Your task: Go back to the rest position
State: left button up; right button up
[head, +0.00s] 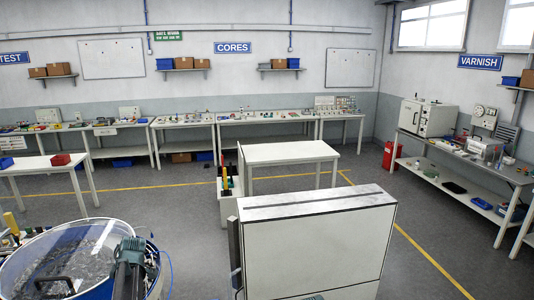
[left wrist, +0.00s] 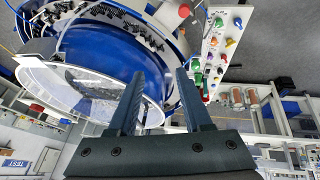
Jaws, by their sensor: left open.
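My left gripper (left wrist: 160,74) shows in the left wrist view with its two dark fingers apart and nothing between them. Beyond the fingers is the blue connector bowl (left wrist: 108,45) with a clear round cover and small dark parts around it. In the head view the bowl (head: 153,264) stands at the bottom left. My right gripper is not in view.
A white cabinet (head: 310,245) stands close at the front centre. A white table (head: 290,152) is behind it. Workbenches line the back and right walls. A panel with coloured knobs (left wrist: 222,42) is beside the bowl. Grey floor (head: 180,215) is clear between bowl and cabinet.

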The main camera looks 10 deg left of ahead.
pick_arm(q)
jog(key=s+d+f+m+h+b, duration=0.1)
jog(key=d+f+m+b, duration=0.55)
jog(key=d, duration=0.65)
jog(key=d+f+m+h+b, duration=0.1)
jog(key=d+f+m+b, duration=0.5)
jog(key=d, duration=0.7)
jog(key=s+d+f+m+h+b, duration=0.1)
jog(key=s+d+f+m+b, duration=0.3)
jog(key=d, duration=0.7)
jog(key=s+d+f+m+h+b, duration=0.1)
jog(key=s+d+f+m+b, duration=0.4)
jog(key=s+d+f+m, duration=0.3)
jog(key=s+d+m, duration=0.1)
jog(key=s+d, duration=0.1)
jog(key=d, duration=0.1)
jog(key=shift+d+f+g, duration=0.25)
jog(key=shift+d+g, duration=0.05)
jog(key=shift+d, duration=0.05)
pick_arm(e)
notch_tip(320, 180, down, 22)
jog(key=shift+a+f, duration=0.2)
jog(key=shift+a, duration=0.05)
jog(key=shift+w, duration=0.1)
